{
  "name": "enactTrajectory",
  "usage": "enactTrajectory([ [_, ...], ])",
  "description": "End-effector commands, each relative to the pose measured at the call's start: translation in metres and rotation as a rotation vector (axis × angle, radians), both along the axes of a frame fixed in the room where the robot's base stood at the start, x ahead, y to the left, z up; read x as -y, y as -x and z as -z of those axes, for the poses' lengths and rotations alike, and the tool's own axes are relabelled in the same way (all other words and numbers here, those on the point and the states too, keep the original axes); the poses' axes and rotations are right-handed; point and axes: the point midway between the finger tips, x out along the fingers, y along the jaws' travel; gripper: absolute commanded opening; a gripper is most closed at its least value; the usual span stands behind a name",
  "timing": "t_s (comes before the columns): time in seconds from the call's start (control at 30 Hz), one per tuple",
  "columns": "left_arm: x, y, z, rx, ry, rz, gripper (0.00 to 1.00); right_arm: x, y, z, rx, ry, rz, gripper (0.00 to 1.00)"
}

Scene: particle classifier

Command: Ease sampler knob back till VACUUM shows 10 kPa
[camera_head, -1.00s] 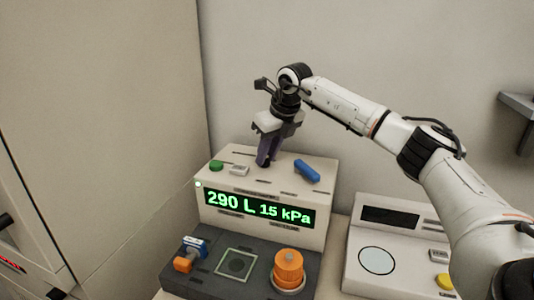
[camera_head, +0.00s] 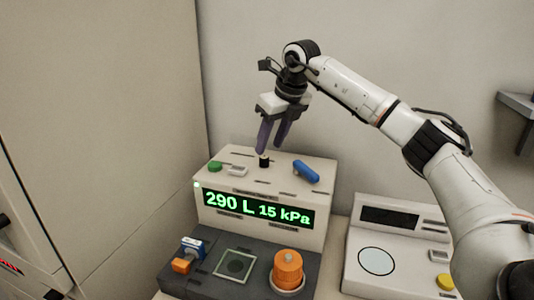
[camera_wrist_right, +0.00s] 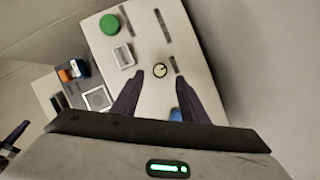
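The sampler (camera_head: 320,171) is a beige box whose front display (camera_head: 259,209) reads 290 L and 15 kPa in green. A small black knob (camera_head: 264,161) stands on its top; in the right wrist view the knob (camera_wrist_right: 160,70) shows a pale face with a dark mark. My right gripper (camera_head: 271,150) is open and empty just above the knob, its dark fingers apart. In the right wrist view its fingertips (camera_wrist_right: 160,74) lie either side of the knob, which looks clear of both. My left gripper is not in the head view.
A green button (camera_head: 216,165), a white switch (camera_head: 238,170) and a blue handle (camera_head: 307,171) are also on the sampler's top. An orange cylinder (camera_head: 288,268) and a square plate (camera_head: 235,264) sit on the dark base in front. A white instrument (camera_head: 410,268) stands at the right.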

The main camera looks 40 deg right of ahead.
Motion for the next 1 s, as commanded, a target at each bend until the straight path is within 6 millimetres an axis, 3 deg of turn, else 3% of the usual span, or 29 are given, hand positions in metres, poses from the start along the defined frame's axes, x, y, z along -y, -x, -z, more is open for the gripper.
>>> enactTrajectory([
  [0.1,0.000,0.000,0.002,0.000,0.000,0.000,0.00,-0.001,0.008,-0.022,0.003,0.000,0.000,0.40],
  [0.3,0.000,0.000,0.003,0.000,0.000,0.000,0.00,-0.001,0.018,-0.043,0.001,0.000,0.000,0.40],
  [1.0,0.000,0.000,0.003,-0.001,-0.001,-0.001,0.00,-0.001,0.020,-0.047,-0.001,0.000,0.001,0.40],
])
